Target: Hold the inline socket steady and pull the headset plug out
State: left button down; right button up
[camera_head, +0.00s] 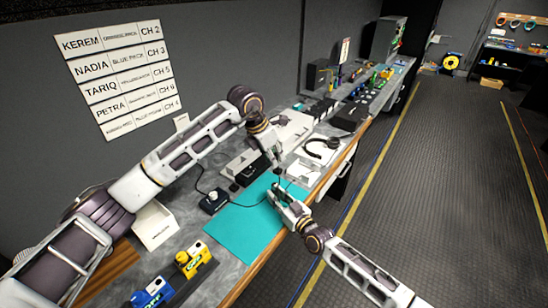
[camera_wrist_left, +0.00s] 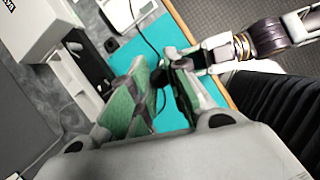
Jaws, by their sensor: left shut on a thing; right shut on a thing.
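My left gripper (camera_head: 277,168) is above the far end of the teal mat (camera_head: 228,232). In the left wrist view its green-padded fingers (camera_wrist_left: 160,80) are closed around a small dark connector part (camera_wrist_left: 160,74). My right gripper (camera_head: 276,192) is just below it in the head view and close beside it in the left wrist view (camera_wrist_left: 188,60). It is shut on a dark part between its fingers. A black cable (camera_wrist_left: 147,40) runs down to the held parts. I cannot tell which gripper has the plug and which the socket, nor whether they are joined.
A black box (camera_head: 213,201) with a cable stands left of the mat. A headset (camera_head: 322,147) lies beyond the grippers. Yellow (camera_head: 194,259) and blue (camera_head: 153,293) items stand at the near end. The wooden desk edge is on the right, with open floor beyond.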

jog(key=o, duration=1.1)
jog(key=shift+s+d, duration=0.1)
jog(key=shift+s, duration=0.05)
jog(key=v, duration=1.1)
jog(key=shift+s+d, duration=0.2)
jog(key=shift+s, duration=0.05)
jog(key=shift+f, duration=0.1)
